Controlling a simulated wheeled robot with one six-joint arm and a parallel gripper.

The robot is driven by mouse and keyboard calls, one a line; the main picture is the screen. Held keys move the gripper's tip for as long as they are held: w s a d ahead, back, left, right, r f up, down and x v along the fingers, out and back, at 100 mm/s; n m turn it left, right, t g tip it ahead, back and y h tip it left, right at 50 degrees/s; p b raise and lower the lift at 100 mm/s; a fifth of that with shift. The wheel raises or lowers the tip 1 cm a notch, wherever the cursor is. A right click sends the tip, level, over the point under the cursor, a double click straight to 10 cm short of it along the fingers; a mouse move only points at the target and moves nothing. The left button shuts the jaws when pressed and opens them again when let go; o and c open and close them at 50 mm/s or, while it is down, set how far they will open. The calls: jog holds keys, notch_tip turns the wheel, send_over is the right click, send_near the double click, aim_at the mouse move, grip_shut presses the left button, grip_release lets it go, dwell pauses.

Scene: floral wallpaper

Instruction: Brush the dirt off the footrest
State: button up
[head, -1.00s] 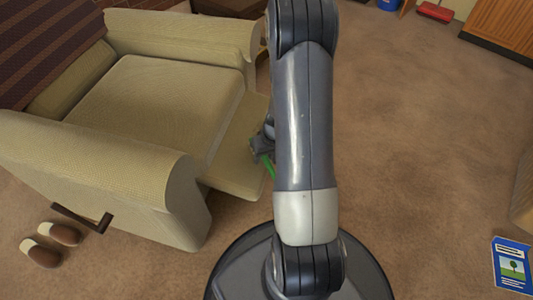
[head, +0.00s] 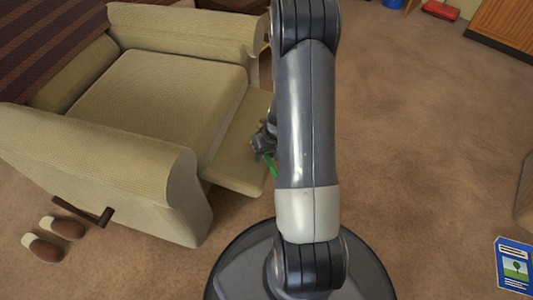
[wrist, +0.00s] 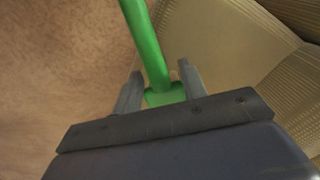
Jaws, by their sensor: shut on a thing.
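The footrest (head: 238,155) is the tan fabric panel extending from the front of the armchair (head: 160,100). My gripper (head: 262,145) is over the footrest's outer edge, partly hidden behind my arm. In the wrist view my gripper (wrist: 160,88) is shut on a green handle (wrist: 146,42), which belongs to a brush-like tool. The green handle also shows in the head view (head: 270,164). The tool's far end is out of sight. Tan ribbed upholstery (wrist: 235,60) fills the right of the wrist view. I cannot make out any dirt on the footrest.
A pair of slippers (head: 45,247) lies on the carpet at the lower left, near the chair's brown lever (head: 85,212). A blue book (head: 514,266) lies at the lower right. A red object (head: 440,10) is at the back.

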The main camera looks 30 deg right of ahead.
jog(key=shift+b+x, duration=0.75)
jog(key=shift+x, duration=0.1)
jog(key=shift+w+d+r, duration=0.1)
jog(key=shift+w+d, duration=1.05)
jog(key=shift+d, duration=0.1)
jog(key=shift+w+d+f+b, duration=0.2)
jog(key=shift+w+d+b, duration=0.2)
jog(key=shift+w+d, duration=2.45)
jog(key=shift+w+d+b, duration=0.3)
jog(key=shift+w+d, duration=1.5)
jog(key=shift+d, duration=0.15)
